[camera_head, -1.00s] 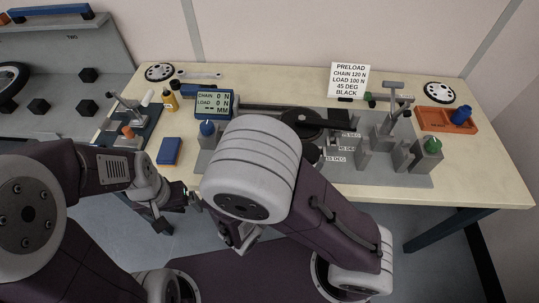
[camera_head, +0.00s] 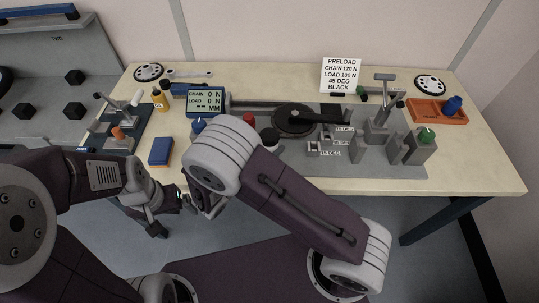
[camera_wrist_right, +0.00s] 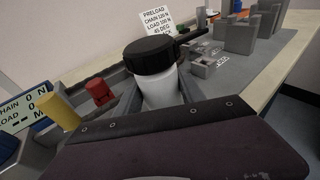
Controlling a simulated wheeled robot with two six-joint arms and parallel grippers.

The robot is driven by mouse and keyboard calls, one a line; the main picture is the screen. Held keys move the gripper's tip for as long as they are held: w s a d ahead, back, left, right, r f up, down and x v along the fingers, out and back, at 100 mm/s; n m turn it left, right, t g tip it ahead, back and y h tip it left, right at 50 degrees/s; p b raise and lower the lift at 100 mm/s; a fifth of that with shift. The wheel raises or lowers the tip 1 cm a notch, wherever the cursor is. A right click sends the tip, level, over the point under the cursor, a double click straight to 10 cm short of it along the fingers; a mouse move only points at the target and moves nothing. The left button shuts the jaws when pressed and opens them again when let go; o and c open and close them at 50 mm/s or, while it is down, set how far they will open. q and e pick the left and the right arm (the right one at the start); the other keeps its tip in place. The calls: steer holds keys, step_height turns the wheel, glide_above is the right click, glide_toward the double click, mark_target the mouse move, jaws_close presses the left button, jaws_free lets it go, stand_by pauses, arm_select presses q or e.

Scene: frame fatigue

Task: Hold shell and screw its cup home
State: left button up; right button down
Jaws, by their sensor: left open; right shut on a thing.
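A white cylinder (camera_wrist_right: 162,90) with a wide black round top (camera_wrist_right: 148,56) stands between the fingers of my right gripper (camera_wrist_right: 162,98) in the right wrist view. The gripper is shut on the white part. I cannot tell which part is the shell and which the cup. My left gripper (camera_head: 172,213) is open and appears empty, in front of the table's near edge and close to my right arm.
Yellow (camera_wrist_right: 58,108) and red (camera_wrist_right: 99,92) pieces stand left of the held cylinder. A display (camera_head: 205,100), black disc (camera_head: 294,119), grey blocks (camera_head: 415,149) and orange tray (camera_head: 440,112) occupy the table. A blue box (camera_head: 160,151) lies near the front edge. The front-right tabletop is clear.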

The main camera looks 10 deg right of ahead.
steer(key=shift+f+b, duration=0.35)
steer(key=shift+f, duration=1.6)
steer(key=shift+s+f, duration=0.1)
steer(key=shift+f, duration=0.15)
steer(key=c, duration=0.7)
jaws_free()
steer(key=shift+r, duration=0.3)
steer(key=v, duration=0.7)
steer(key=shift+s+a, duration=0.15)
steer(key=shift+a, duration=0.05)
